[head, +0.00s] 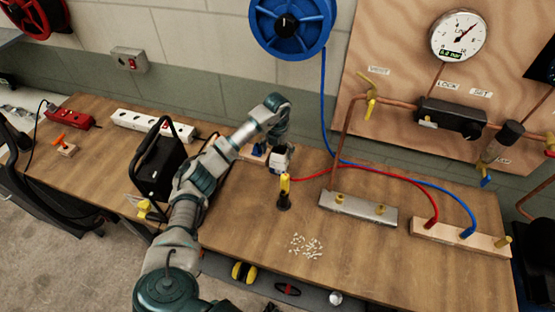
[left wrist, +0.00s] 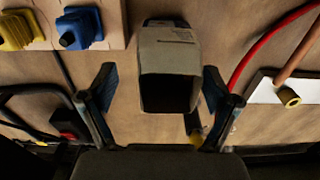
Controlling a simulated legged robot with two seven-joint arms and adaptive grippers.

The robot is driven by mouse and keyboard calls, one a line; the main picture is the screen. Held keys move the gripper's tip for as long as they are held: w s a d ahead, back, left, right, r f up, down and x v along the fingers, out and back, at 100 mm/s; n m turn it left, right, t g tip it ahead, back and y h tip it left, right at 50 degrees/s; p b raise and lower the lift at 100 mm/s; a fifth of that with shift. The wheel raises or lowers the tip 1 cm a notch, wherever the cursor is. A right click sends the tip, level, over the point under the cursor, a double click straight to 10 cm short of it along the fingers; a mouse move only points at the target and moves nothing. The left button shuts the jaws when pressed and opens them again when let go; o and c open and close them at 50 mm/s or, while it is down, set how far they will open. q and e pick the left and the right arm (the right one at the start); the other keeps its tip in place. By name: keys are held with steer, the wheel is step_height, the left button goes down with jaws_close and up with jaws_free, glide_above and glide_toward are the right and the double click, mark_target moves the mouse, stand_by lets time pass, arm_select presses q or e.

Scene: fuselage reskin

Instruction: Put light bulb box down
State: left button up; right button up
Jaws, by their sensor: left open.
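The light bulb box (left wrist: 168,52) is a small grey-beige carton with a dark open end facing the left wrist camera. In the head view the box (head: 280,161) shows pale on the wooden workbench (head: 235,228), under my left gripper (head: 277,143). My left gripper is open; in the left wrist view its two fingers (left wrist: 160,80) stand on either side of the box. A gap shows between the left-hand finger and the box; the right-hand finger is close beside it, and I cannot tell whether they touch. My right gripper is not in view.
A yellow-topped black tool (head: 284,193) stands just in front of the box. Small pale pieces (head: 306,245) lie scattered nearer the front. A metal block (head: 357,209) and red hose (head: 390,183) are to the right. A black-framed case (head: 160,165) stands left of my arm.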

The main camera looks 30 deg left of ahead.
arm_select(q)
step_height(320, 180, up, 7)
steer(key=shift+d, duration=0.3)
stand_by(0.4)
